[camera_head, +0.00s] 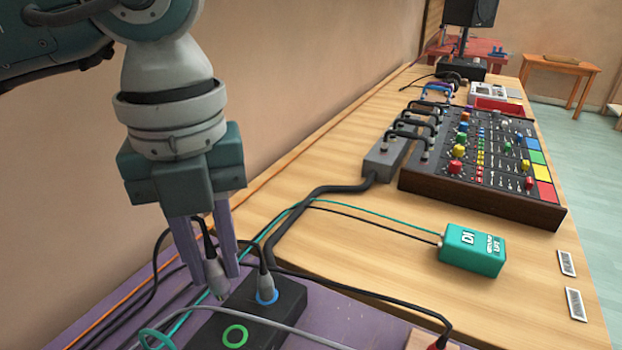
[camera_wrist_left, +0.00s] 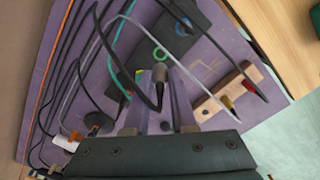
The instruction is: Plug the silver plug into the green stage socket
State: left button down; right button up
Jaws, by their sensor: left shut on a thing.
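My left gripper (camera_head: 217,277) points down and is shut on the silver plug (camera_head: 216,288), whose black cable rises between the fingers. In the left wrist view the silver plug (camera_wrist_left: 158,73) shows between the fingertips of the gripper (camera_wrist_left: 158,85). The green stage socket (camera_head: 235,336) is a green ring on top of a black box (camera_head: 287,301). In the head view the plug is above and beyond the ring, apart from it. The right gripper is not in view.
Several cables cross the purple surface (camera_head: 345,318), one grey cable passing near the box. A wooden block (camera_wrist_left: 222,93) holds coloured plugs. A teal box (camera_head: 472,250) and mixer (camera_head: 480,165) stand beyond.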

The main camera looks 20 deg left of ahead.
aim_at(222, 290)
pick_arm(q)
jog(key=shift+s+d, duration=0.15)
jog(key=shift+f+b, duration=0.45)
jog(key=shift+f, duration=0.1)
notch_tip(222, 290, down, 5)
jog(key=b, duration=0.4)
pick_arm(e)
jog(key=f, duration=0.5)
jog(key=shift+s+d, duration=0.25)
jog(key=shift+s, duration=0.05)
pick_arm(q)
jog(key=shift+f+b, duration=1.15)
jog(key=shift+f, duration=0.2)
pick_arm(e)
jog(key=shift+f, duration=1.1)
pick_arm(q)
jog(key=c, duration=0.7)
grip_release()
jog(key=shift+r, duration=0.1)
jog(key=shift+o, duration=0.2)
jog(key=shift+r, duration=0.1)
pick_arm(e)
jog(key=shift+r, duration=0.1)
pick_arm(q)
notch_tip(222, 290, up, 10)
jog(key=shift+f+p, duration=0.1)
jog(key=shift+p, duration=0.65)
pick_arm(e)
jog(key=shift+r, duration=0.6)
